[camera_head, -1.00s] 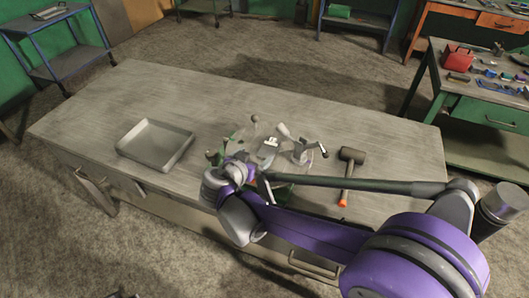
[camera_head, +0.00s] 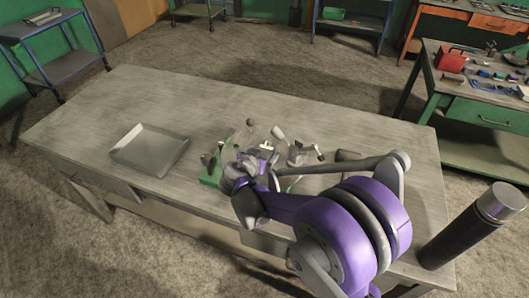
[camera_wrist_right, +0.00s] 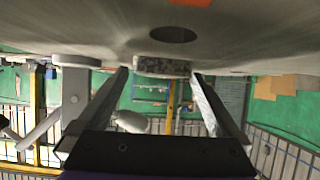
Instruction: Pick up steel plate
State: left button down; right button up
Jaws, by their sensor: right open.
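My right gripper (camera_head: 268,154) is low over the workbench, at a cluster of metal clamp parts (camera_head: 297,154). In the right wrist view its two fingers (camera_wrist_right: 162,85) are open and apart. A short grey speckled block (camera_wrist_right: 162,66) shows between the fingertips; I cannot tell whether it touches them. I cannot clearly make out the steel plate; the gripper and arm hide part of the cluster. My left gripper is not in the head view.
A shallow metal tray (camera_head: 150,149) lies on the grey workbench (camera_head: 200,95). A green metal piece (camera_head: 213,168) stands left of my gripper. A green tool table (camera_head: 485,110) stands at right. The bench's far side is clear.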

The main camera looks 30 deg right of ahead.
grip_shut()
dwell(0.3)
jog(key=shift+r, duration=0.15)
